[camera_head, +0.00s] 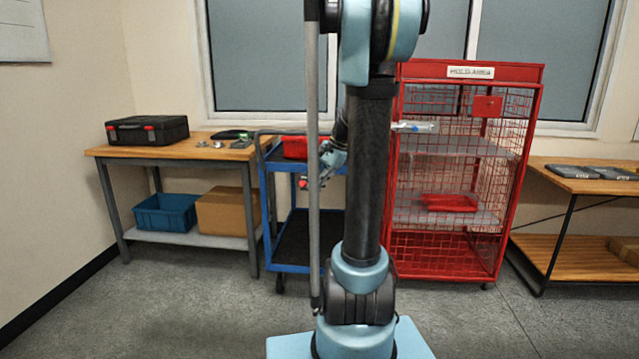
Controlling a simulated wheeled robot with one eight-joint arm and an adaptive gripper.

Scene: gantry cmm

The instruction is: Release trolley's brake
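The blue trolley (289,268) stands at the back, left of the red cage, with a grey push handle at its left side. A red item (294,147) rests on its top shelf. My arm stands in front and hides the trolley's right part. I cannot make out the brake; one dark caster (280,284) shows at the trolley's lower left.
A wooden workbench (112,152) with a black case (147,131), a blue bin (165,213) and a cardboard box (226,211) stands left. A red mesh cage (470,72) stands right of the trolley. Another bench (573,182) is at far right. The front floor sides are clear.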

